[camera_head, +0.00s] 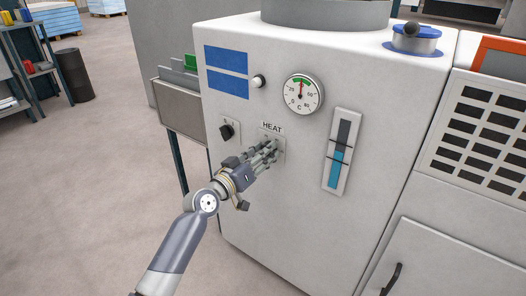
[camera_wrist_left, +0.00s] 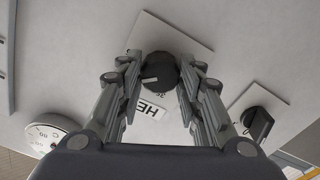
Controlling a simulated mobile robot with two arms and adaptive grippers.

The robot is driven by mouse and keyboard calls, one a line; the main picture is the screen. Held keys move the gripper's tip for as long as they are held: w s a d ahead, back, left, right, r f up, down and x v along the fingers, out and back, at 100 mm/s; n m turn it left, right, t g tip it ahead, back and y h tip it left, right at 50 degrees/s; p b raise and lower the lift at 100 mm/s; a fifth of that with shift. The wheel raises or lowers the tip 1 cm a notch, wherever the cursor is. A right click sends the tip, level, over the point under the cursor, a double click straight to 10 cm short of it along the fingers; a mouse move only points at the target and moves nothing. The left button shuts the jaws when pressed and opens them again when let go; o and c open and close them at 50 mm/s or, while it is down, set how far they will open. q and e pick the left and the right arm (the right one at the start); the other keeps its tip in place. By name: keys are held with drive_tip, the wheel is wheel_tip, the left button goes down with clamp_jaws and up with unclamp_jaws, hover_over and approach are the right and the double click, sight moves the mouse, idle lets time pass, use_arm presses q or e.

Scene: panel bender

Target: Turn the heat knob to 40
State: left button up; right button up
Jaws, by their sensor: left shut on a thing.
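The heat knob (camera_wrist_left: 160,73) is round and dark, on a pale square plate below the HEAT label (camera_head: 272,127). In the head view my gripper mostly hides it. My left gripper (camera_head: 272,150) is at the knob, its fingers on both sides of it and shut on it in the wrist view (camera_wrist_left: 160,80). The round gauge (camera_head: 302,94) above the label has a white face, a green arc at the top and a red needle pointing about straight up. My right gripper is not in view.
A dark switch (camera_head: 227,131) sits left of the knob, and a white button (camera_head: 258,82) is above. A blue level indicator (camera_head: 338,152) is to the right. The white machine front (camera_head: 290,215) below is bare. A grey panel holder (camera_head: 180,112) stands at its left side.

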use_arm(q)
drive_tip(key=shift+n+p, duration=0.5)
drive_tip(key=shift+n, duration=1.4)
drive_tip(key=o, duration=1.1)
drive_tip(key=shift+c, duration=0.2)
drive_tip(key=v, duration=1.2)
